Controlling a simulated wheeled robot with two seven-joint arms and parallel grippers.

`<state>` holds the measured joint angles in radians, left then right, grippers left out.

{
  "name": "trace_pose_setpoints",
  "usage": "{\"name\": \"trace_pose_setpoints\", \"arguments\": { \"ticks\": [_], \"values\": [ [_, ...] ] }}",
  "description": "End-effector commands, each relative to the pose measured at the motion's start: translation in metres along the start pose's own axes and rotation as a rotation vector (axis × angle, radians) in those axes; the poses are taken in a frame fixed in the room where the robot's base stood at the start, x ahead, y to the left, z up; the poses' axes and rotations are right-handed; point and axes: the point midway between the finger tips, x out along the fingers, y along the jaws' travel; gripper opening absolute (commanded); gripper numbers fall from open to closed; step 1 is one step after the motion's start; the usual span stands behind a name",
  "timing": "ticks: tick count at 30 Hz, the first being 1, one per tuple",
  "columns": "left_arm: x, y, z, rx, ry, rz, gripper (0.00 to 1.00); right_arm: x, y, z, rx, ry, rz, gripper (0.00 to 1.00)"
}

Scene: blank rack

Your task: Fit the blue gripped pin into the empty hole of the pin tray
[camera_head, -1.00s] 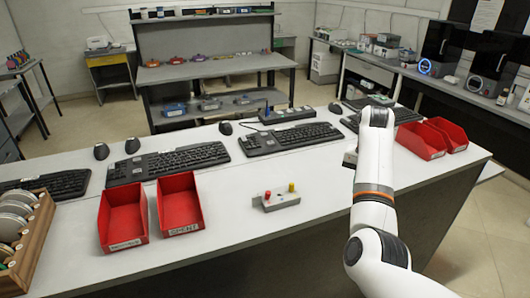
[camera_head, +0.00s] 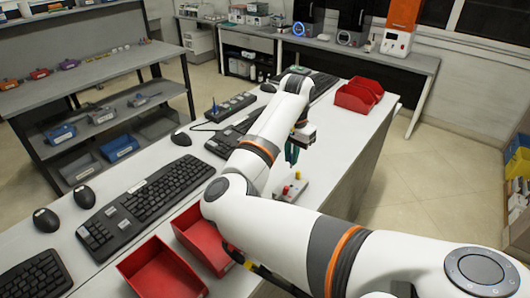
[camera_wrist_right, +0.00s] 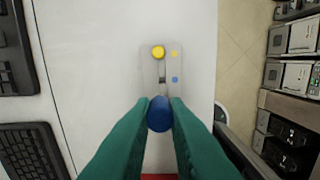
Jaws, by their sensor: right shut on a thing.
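My right gripper (camera_head: 292,154) hangs over the worktable near its right edge, fingers pointing down. In the wrist view its green fingers (camera_wrist_right: 158,122) are shut on the blue pin (camera_wrist_right: 159,114), whose rounded end shows between them. The pale pin tray (camera_wrist_right: 149,72) lies on the table beyond the held pin. A yellow pin (camera_wrist_right: 158,52) stands at its far end, and a small blue dot (camera_wrist_right: 175,79) marks its right side. The empty hole cannot be made out. The left gripper is out of view.
Red bins (camera_head: 160,272) stand at the near left, partly behind my arm, and more red bins (camera_head: 358,96) at the far right end. Keyboards (camera_head: 145,205) and mice line the left side. The white tabletop around the tray is clear.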

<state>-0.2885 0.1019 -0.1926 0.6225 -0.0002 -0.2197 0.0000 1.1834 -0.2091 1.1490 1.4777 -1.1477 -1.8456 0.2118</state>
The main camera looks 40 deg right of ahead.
Motion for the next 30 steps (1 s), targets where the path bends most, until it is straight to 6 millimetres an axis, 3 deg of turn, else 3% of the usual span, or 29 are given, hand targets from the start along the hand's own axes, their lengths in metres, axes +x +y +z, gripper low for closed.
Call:
{"name": "trace_pose_setpoints", "arguments": {
  "ticks": [3, 8, 20, 30],
  "values": [
    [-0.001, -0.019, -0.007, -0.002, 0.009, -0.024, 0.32, 0.001, -0.002, 0.000, 0.005, 0.000, 0.000, 0.00],
    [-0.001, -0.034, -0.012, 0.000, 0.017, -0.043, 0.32, 0.000, -0.001, 0.000, 0.003, 0.000, 0.000, 0.00],
    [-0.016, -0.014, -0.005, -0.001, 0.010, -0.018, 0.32, -0.003, -0.001, -0.003, 0.003, 0.003, 0.000, 0.00],
    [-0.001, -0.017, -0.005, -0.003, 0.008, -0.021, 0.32, 0.035, -0.001, -0.003, 0.002, 0.003, 0.000, 0.00]
  ]
}}
